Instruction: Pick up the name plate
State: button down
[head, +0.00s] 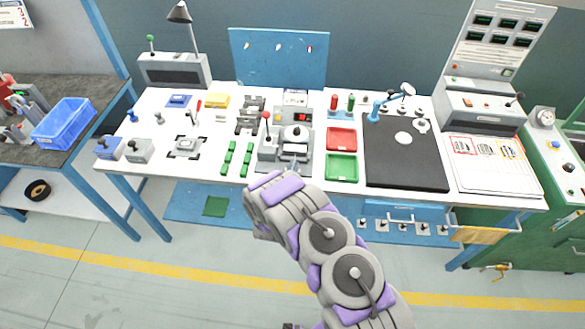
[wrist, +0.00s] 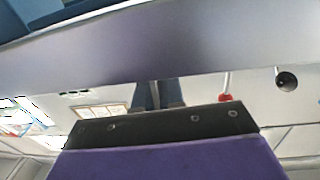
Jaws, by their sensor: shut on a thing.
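My gripper (head: 290,166) is at the bench's front edge, just in front of the grey lever unit (head: 268,147). In the wrist view its two blue-grey fingers (wrist: 158,94) stand close together, with a narrow gap. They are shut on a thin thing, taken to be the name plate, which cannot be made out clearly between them. A smooth grey band (wrist: 150,50) crosses the wrist view at the fingers' ends; I cannot tell whether it is the plate or the bench edge. My arm hides part of the bench front in the head view.
A red tray (head: 341,130) and a green tray (head: 328,169) lie right of my gripper, beside a black mat (head: 425,176). Green blocks (head: 247,160) lie to its left. A red-knobbed lever (head: 266,116) stands close by. The floor before the bench is open.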

jog(key=shift+r, duration=0.85)
notch_tip(320, 180, up, 2)
jog(key=shift+r+p, duration=0.15)
jog(key=shift+p, duration=0.35)
jog(key=s+r+p, duration=0.1)
jog(key=s+p, duration=0.1)
jog(key=s, duration=1.4)
jog(key=shift+a, duration=0.25)
